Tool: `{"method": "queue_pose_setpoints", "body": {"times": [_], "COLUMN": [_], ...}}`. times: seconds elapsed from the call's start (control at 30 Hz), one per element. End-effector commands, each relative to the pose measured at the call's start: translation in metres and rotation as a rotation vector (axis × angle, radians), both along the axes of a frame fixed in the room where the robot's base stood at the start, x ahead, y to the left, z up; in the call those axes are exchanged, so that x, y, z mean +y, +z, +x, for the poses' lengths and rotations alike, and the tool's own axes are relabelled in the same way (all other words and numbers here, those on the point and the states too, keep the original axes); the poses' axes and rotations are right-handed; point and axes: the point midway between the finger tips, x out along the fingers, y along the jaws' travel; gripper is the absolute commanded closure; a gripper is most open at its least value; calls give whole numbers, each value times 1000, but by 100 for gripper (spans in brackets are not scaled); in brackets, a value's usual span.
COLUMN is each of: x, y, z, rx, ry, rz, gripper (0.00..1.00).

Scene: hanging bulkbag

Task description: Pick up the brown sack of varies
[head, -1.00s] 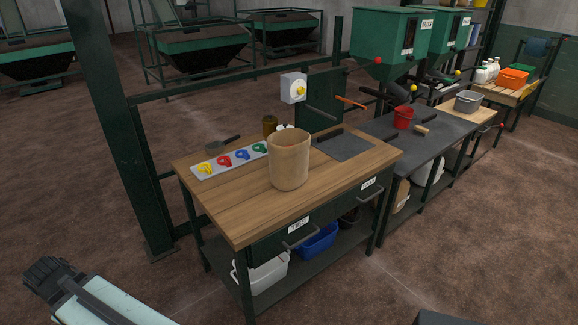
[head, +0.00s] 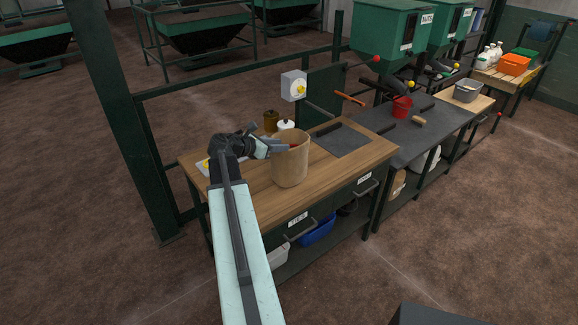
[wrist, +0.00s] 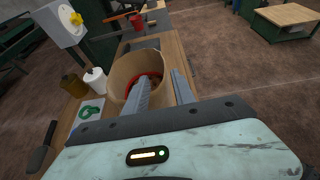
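The brown sack (head: 291,167) stands upright and open-topped on the wooden workbench (head: 245,190). It also shows in the wrist view (wrist: 121,76), with something red (wrist: 156,78) inside. My gripper (head: 282,146) is at the sack's rim, reaching in from the left in the head view. In the wrist view my gripper (wrist: 162,78) is open, its fingers apart. The left finger crosses over the sack's mouth, and the right finger lies along the right side of the rim. Whether either finger touches the wall cannot be told. My arm hides part of the bench.
A white jar (head: 286,124) and a brown jar (head: 271,121) stand behind the sack. A tray of coloured ties (wrist: 88,114) lies left of it, partly hidden by my arm in the head view. A dial box (head: 294,86) is on the rail behind. A dark plate (head: 340,140) lies right.

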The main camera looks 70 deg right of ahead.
Motion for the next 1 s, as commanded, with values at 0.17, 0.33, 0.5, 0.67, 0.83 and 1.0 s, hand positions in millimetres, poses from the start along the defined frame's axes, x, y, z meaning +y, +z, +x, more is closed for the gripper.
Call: {"method": "queue_pose_setpoints", "body": {"times": [0.17, 0.33, 0.5, 0.67, 0.83, 1.0], "x": [-31, -43, -50, -71, -83, -83], "y": [-19, -22, -27, -41, -43, -42], "z": [-17, -25, -30, -44, -52, -52], "rx": [-2, -2, -3, -4, -3, -3], "ry": [-3, -1, -2, -3, -2, -2], "rz": [-1, 0, 0, 0, 1, 1], "gripper": [69, 69, 69, 69, 69, 77]}}
